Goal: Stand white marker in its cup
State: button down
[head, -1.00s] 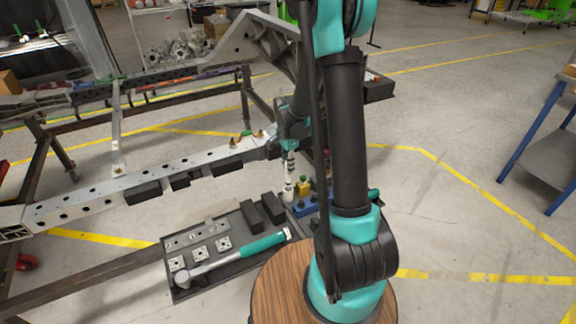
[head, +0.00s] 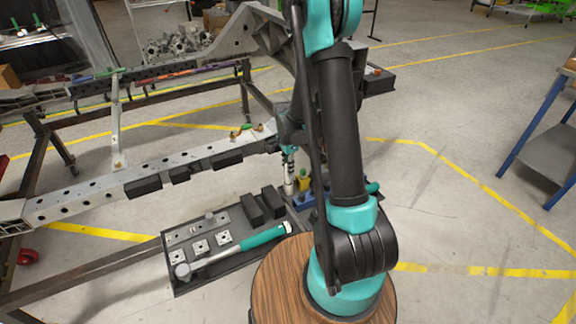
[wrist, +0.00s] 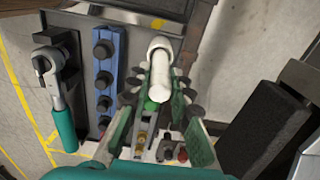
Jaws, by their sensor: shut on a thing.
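A white marker (wrist: 160,78) stands between the fingers of my gripper (wrist: 162,92) in the wrist view, seen nearly end-on. My gripper is shut on it. In the head view my gripper (head: 289,152) is above the right end of the tool tray, and the pale marker (head: 289,180) hangs roughly upright below it. A rounded white end shows past the fingertips in the wrist view; I cannot tell whether it is the marker's end or a cup. I cannot make out the marker's cup clearly, nor whether the marker touches anything below.
A dark tray (head: 215,279) holds a teal-handled ratchet (head: 240,246), square metal plates and black blocks. A blue rack (wrist: 104,75) with several dark knobs stands left of the fingers. A yellow item (head: 304,181) is close to the gripper. The chassis rail (head: 85,203) lies left.

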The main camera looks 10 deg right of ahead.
jog(key=shift+f, duration=0.85)
jog(key=c, duration=1.3)
grip_release()
jog(key=shift+r, duration=4.5)
